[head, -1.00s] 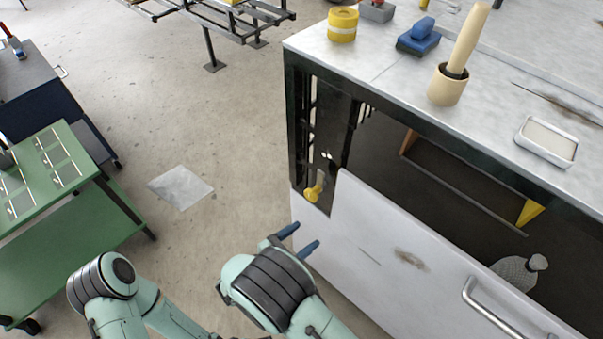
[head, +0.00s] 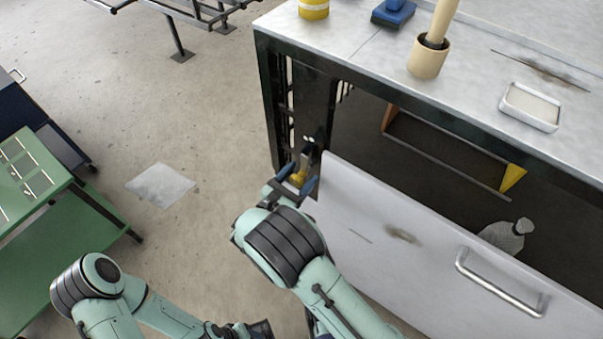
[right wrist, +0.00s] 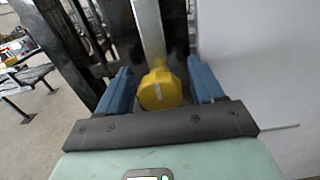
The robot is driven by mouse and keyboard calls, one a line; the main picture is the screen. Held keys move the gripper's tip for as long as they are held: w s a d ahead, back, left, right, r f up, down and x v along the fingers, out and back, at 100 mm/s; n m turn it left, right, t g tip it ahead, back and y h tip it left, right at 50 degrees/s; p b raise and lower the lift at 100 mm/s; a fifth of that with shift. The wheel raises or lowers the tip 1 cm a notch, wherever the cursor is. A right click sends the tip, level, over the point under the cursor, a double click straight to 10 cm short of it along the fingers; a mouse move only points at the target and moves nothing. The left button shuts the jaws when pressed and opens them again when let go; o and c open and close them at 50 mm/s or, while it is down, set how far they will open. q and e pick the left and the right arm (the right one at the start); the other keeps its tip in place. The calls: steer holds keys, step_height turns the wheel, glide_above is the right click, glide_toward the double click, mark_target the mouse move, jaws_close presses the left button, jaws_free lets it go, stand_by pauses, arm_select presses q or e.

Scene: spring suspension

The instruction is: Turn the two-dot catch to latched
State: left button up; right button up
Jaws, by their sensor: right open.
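The two-dot catch has a yellow knob (head: 299,177) at the lower end of a grey metal lever (right wrist: 149,32). It sits on the dark panel at the left end of the cabinet, with two white dots (head: 308,139) just above it. The lever hangs downward. My right gripper (head: 296,181) is open, with one blue finger on each side of the knob. In the right wrist view the knob (right wrist: 160,90) lies between the fingers, with gaps visible on both sides. My left arm is at the lower left; its fingers do not show.
The white front panel (head: 400,225) stands close to the right of my right gripper. The bench top (head: 350,30) overhangs above, holding a brush in a cup (head: 428,58) and a white tray (head: 530,106). A green cart (head: 60,240) stands at left.

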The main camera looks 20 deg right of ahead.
steer(key=shift+w+d, duration=0.35)
steer(key=shift+d, duration=0.1)
jaws_close()
